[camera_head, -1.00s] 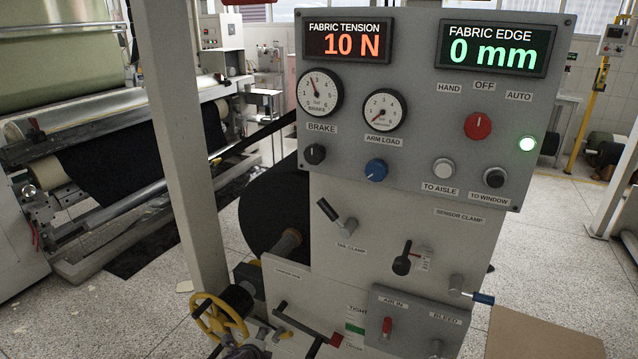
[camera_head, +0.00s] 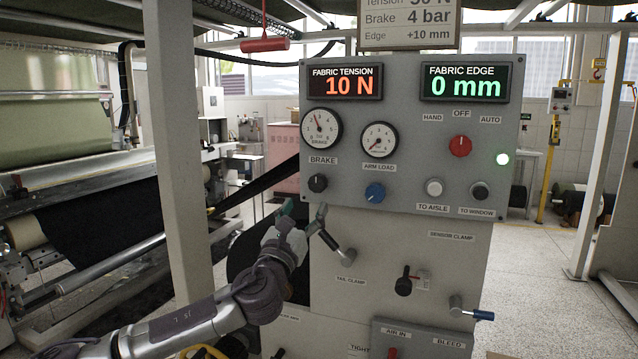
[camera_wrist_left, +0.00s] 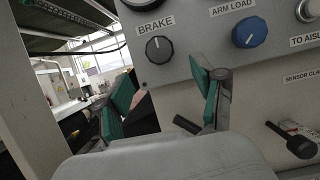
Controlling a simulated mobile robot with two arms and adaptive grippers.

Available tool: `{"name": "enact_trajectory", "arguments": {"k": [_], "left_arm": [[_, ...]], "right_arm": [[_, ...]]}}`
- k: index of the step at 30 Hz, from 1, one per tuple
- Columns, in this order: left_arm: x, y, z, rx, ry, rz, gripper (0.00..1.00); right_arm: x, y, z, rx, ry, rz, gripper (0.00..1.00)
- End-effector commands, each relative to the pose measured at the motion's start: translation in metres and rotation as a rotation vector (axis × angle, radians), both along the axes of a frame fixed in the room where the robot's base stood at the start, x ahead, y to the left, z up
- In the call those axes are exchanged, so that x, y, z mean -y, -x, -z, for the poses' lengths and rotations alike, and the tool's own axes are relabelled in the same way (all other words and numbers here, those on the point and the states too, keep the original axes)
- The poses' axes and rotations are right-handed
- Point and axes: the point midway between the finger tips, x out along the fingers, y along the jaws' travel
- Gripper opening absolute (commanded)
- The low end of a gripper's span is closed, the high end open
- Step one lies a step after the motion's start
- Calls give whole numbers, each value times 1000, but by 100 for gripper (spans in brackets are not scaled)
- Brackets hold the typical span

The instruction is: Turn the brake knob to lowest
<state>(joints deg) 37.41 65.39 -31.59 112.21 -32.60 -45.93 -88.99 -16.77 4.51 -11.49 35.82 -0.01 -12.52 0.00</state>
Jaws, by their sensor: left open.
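The brake knob (camera_head: 317,183) is a small black round knob under the BRAKE label on the grey panel. The brake gauge (camera_head: 321,129) sits above it, its needle pointing up and slightly left. My left gripper (camera_head: 303,210) is below and left of the knob, apart from it. In the left wrist view the brake knob (camera_wrist_left: 159,49) shows above and between the open fingers, its white mark pointing up-left. The green-padded fingers (camera_wrist_left: 162,98) hold nothing. My right gripper is not in view.
The blue arm load knob (camera_head: 375,193) is right of the brake knob. The tail clamp lever (camera_head: 328,238) sticks out just beside my left gripper. A grey post (camera_head: 176,150) stands left of the panel. A sign (camera_head: 408,22) hangs above.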

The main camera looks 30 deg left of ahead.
Motion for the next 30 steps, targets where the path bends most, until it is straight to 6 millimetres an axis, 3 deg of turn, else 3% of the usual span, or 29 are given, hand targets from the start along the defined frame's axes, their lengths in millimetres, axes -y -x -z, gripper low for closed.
{"name": "enact_trajectory", "arguments": {"k": [6,12,26,30], "left_arm": [[-10,-44,-22,2,5,0,68],[-17,-70,-31,0,4,1,68],[-19,-81,-34,-2,2,2,68],[-19,-81,-34,-1,3,2,45]], "right_arm": [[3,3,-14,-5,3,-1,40],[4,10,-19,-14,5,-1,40],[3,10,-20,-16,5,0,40],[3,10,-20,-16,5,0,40]]}}
